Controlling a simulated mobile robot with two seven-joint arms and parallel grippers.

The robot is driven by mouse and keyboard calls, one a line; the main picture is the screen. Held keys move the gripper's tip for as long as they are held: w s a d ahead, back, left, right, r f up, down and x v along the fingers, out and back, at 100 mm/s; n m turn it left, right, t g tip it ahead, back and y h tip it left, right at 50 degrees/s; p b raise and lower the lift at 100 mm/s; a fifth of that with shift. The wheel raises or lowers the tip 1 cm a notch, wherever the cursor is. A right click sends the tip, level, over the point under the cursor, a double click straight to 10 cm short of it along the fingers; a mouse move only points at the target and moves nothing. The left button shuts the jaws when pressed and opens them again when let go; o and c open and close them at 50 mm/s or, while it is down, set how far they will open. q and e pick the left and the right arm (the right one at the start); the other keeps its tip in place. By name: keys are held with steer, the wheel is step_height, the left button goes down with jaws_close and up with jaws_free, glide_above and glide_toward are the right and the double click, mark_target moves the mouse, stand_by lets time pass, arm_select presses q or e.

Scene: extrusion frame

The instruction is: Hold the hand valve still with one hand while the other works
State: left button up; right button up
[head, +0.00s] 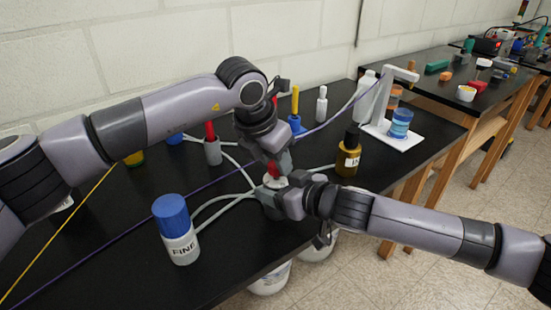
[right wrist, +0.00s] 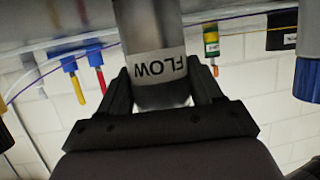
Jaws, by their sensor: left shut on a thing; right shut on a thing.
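The hand valve shows in the head view as a red top (head: 273,169) on a pale body, mostly hidden by my grippers, with pale hoses meeting at it. My left gripper (head: 278,163) comes down from above and is shut on the red top. My right gripper (head: 275,193) reaches in from the right, lower down, and is shut on the valve's body. In the right wrist view, my right gripper's fingers (right wrist: 160,92) clasp a grey cylinder (right wrist: 155,65) from both sides. Its white label reads FLOW, upside down.
A blue-capped bottle (head: 180,232) labelled FINE stands front left. A brown bottle (head: 347,157) stands to the right. A grey piece with a red top (head: 212,146) stands behind left. A white stand (head: 411,133) carries a blue jar (head: 400,122). Hoses and cords cross the black bench (head: 120,270).

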arm_select(q)
steer(key=m, duration=0.2)
steer(key=m+g+h, duration=0.1)
steer(key=m, duration=0.2)
steer(key=shift+g, duration=0.3)
steer(key=shift+m, duration=0.3)
steer(key=o, duration=0.8)
steer(key=shift+a, duration=0.1)
steer(key=v, duration=1.2)
steer(key=shift+w+a, duration=0.1)
steer(key=shift+a, duration=0.05)
